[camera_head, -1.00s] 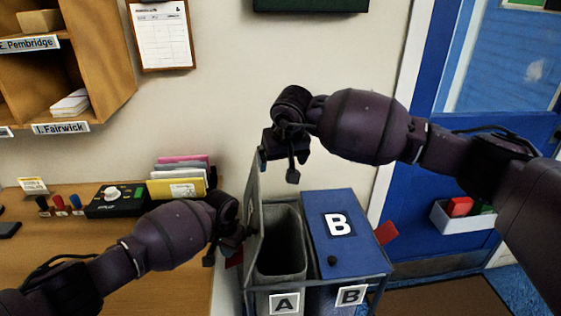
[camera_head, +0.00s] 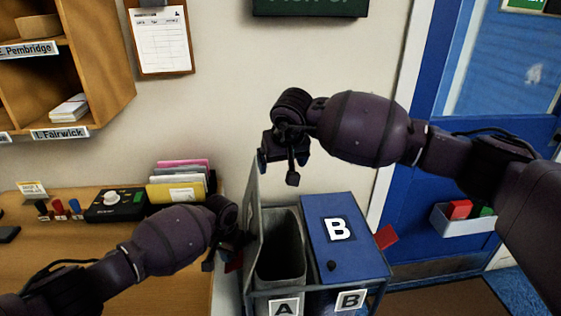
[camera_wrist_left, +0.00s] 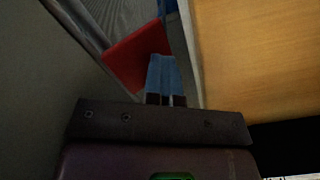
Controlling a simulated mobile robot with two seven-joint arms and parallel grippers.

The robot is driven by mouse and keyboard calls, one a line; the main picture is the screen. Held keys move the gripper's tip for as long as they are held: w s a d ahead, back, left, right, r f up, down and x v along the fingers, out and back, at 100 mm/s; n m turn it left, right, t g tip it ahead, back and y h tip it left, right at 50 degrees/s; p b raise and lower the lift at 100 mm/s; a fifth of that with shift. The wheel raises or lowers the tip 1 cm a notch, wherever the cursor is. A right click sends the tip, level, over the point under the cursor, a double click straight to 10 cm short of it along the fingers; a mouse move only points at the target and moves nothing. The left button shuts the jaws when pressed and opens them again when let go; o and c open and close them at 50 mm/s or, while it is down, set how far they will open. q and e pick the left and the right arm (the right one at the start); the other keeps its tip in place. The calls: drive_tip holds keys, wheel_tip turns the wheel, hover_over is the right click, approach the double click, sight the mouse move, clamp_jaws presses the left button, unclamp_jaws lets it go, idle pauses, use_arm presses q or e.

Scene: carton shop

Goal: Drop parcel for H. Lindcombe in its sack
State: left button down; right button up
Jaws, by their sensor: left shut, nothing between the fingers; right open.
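The grey sack A (camera_head: 281,262) hangs open in the stand, with its lid (camera_head: 254,225) standing upright at its left. Its lower inside is dark, and I see no parcel there. Sack B is under a shut blue lid (camera_head: 343,240). My left gripper (camera_head: 232,258) is left of the raised lid by a red tab; in the left wrist view its blue fingers (camera_wrist_left: 164,72) are together and empty, beside the red tab (camera_wrist_left: 139,57). My right gripper (camera_head: 281,164) is open and empty, above sack A near the top of the raised lid. No parcel for H. Lindcombe is recognisable.
A wooden counter (camera_head: 185,285) at left holds stamps, a black device (camera_head: 116,205) and a folder rack (camera_head: 181,187). Pigeonholes (camera_head: 100,55) hang above. A blue door (camera_head: 425,180) with a white bin (camera_head: 466,220) is at right. Another red tab (camera_head: 386,236) sticks out beside lid B.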

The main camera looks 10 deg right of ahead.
use_arm(q)
drive_tip(key=shift+s+d+r+p, duration=0.15)
drive_tip(key=shift+s+d+p, duration=0.25)
drive_tip(key=shift+d+p, duration=0.25)
drive_tip(key=shift+r+p, duration=0.4)
drive_tip(key=shift+r, duration=0.05)
drive_tip(key=shift+d+r, duration=0.15)
drive_tip(key=shift+r, duration=0.25)
drive_tip(key=shift+w+a+r+p, duration=0.1)
drive_tip(key=shift+a+r+p, duration=0.2)
drive_tip(key=shift+r+p, duration=0.15)
drive_tip(key=shift+a+r, duration=0.1)
drive_tip(key=shift+r, duration=0.65)
wheel_tip(320, 180, up, 6)
